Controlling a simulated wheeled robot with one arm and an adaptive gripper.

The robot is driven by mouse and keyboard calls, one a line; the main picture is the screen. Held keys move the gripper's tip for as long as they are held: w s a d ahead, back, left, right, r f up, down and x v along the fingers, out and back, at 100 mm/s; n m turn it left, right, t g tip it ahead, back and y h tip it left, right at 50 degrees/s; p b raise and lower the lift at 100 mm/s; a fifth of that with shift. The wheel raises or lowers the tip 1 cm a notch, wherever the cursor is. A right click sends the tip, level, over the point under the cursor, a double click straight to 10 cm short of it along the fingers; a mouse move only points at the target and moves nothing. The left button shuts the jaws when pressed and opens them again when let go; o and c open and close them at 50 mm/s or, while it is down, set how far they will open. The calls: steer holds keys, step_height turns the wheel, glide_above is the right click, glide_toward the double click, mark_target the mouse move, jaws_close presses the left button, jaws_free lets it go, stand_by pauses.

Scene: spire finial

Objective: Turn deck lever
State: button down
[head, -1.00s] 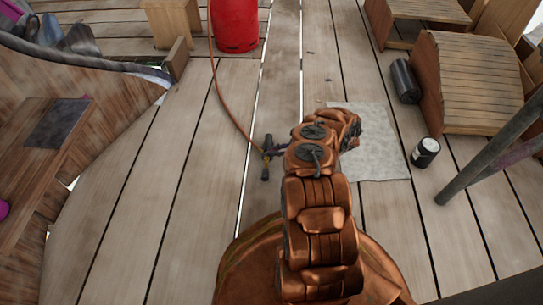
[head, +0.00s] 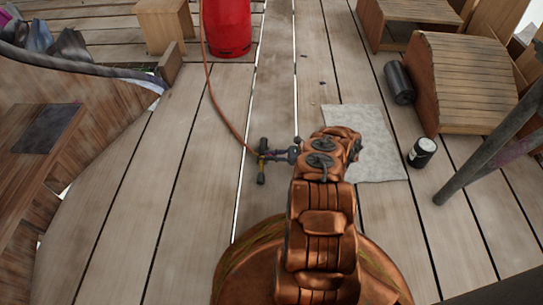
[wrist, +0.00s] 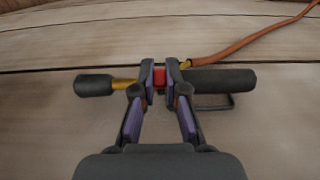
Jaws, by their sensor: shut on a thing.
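A torch-like tool lies on the plank deck, with dark ends, a brass stem and an orange hose. It shows in the head view (head: 262,172) and, across the middle, in the wrist view (wrist: 225,79). A small red piece (wrist: 159,79) sits at its middle; I cannot tell whether it is the deck lever. My gripper (head: 274,156) comes at the tool from the right. In the wrist view my gripper (wrist: 160,76) is shut on the red piece, one finger on each side. The fingers hide part of the stem.
The orange hose (head: 217,105) runs back to a red cylinder (head: 228,27). A grey sheet (head: 368,145), a small dark can (head: 422,152) and a black roll (head: 399,82) lie to the right. Wooden slatted boxes (head: 475,82) stand behind. The planks left of the tool are clear.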

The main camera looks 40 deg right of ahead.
steer(key=c, duration=1.2)
jaws_free()
steer(key=shift+r, duration=5.05)
